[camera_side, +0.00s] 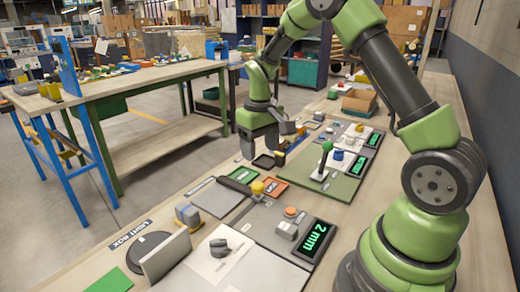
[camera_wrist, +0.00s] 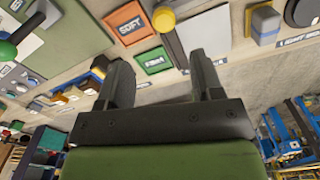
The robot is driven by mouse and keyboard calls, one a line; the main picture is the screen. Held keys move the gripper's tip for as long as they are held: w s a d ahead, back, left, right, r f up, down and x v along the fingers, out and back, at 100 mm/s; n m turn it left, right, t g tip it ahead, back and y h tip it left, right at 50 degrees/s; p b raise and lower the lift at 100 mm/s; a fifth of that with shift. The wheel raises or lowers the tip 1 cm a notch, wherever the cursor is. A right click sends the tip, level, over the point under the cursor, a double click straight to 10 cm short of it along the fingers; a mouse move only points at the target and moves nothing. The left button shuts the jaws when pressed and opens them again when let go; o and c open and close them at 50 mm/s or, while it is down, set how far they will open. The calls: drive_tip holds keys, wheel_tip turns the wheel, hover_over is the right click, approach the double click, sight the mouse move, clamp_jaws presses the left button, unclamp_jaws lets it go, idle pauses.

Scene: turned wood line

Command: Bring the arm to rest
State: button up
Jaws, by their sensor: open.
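My gripper (camera_side: 258,152) hangs above the workbench in the side view, fingers pointing down, near the far-left edge of the bench. In the wrist view my gripper (camera_wrist: 161,62) shows two dark fingers spread apart with nothing between them. Beyond the fingers lie an orange SOFT tile (camera_wrist: 128,24) and a green FIRM tile (camera_wrist: 153,62). In the side view the green tile (camera_side: 243,175) and the orange tile (camera_side: 275,187) lie just nearer the camera than my gripper. I cannot tell the exact height of the fingertips above the bench.
A yellow knob (camera_side: 257,187) stands by the tiles. A green-topped lever (camera_side: 326,148) rises from a green panel. A lit display (camera_side: 315,239) reads 2 mm. Another table (camera_side: 150,80) stands left across an aisle.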

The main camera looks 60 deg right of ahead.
drive_tip(key=s+a+r+t, duration=0.2)
drive_tip(key=s+a+r, duration=0.1)
drive_tip(key=r, duration=0.3)
drive_tip(key=s+a+r+t, duration=0.1)
drive_tip(key=s+a+r, duration=0.15)
drive_tip(key=r, duration=0.35)
drive_tip(key=s+a+r+t+y, duration=0.1)
drive_tip(key=s+a+r+t, duration=0.1)
drive_tip(key=s, duration=0.4)
drive_tip(key=s+a+r+m+t+y, duration=0.1)
drive_tip(key=s+a+r+t, duration=0.1)
drive_tip(key=s+a, duration=0.3)
drive_tip(key=shift+s+r, duration=0.45)
drive_tip(key=shift+s, duration=0.55)
idle(0.5)
